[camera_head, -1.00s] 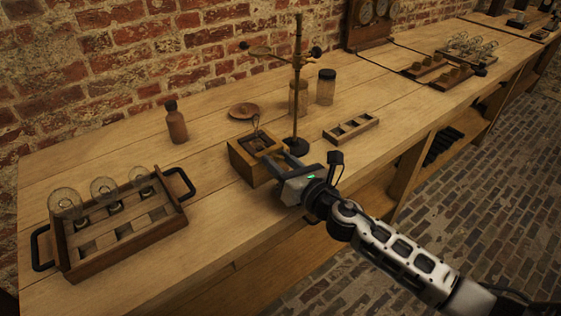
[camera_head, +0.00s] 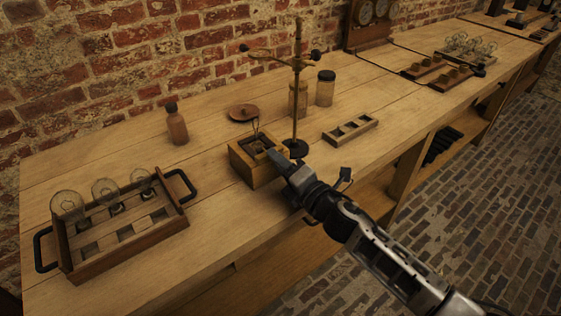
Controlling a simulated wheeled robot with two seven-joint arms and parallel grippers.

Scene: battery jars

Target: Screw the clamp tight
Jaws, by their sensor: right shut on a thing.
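A square wooden box (camera_head: 258,172) stands on the bench at the middle, with dark fittings and a thin upright wire (camera_head: 256,127) in its open top. My right gripper (camera_head: 275,156) reaches in from the lower right, its fingertips at the near right side of the box top. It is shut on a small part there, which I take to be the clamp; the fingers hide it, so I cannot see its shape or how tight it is. My left gripper is not in view.
A metal stand (camera_head: 297,90) with side arms rises just behind the box. A brown bottle (camera_head: 177,127), round dish (camera_head: 243,112), two jars (camera_head: 325,90) and a slotted wooden rack (camera_head: 350,130) stand around. A handled tray (camera_head: 130,250) with glass bulbs is at left.

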